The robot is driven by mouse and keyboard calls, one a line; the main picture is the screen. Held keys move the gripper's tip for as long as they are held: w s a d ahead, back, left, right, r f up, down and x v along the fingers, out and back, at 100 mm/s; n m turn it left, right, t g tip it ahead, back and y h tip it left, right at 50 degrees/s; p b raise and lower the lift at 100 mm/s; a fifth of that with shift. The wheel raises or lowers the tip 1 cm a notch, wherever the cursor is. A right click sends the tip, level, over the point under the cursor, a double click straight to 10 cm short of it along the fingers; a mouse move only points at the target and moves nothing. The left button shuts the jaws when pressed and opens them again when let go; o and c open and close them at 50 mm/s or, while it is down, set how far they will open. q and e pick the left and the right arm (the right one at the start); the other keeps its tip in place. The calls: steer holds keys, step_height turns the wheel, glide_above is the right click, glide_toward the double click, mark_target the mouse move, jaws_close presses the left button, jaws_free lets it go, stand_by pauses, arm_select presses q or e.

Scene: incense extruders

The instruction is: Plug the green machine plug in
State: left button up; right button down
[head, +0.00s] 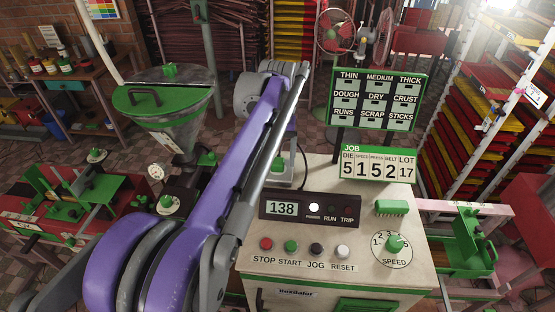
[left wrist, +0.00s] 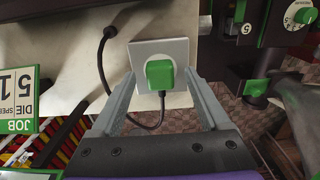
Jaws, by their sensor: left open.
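The green plug (left wrist: 160,73) sits at the pale square socket plate (left wrist: 174,49) in the left wrist view. A black cord (left wrist: 104,75) loops from it to a round grommet on the beige panel. I cannot tell how deep the plug is seated. My left gripper (left wrist: 160,80) is open, its two grey fingers on either side of the plug, with gaps visible. In the head view, my purple arm partly hides the plug (head: 277,165) on top of the beige machine console (head: 410,262). My right gripper is not in view.
The console carries a display (head: 282,209) reading 138, a white lit lamp (head: 314,207), buttons and a speed dial (head: 394,243). A JOB sign (head: 377,165) stands behind. A metal hopper (head: 170,105) stands left of my arm. Drying racks (head: 490,110) stand at right.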

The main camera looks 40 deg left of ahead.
arm_select(q)
step_height(320, 180, up, 9)
steer(key=shift+r+p, duration=0.2)
steer(key=shift+p, duration=0.15)
stand_by(0.5)
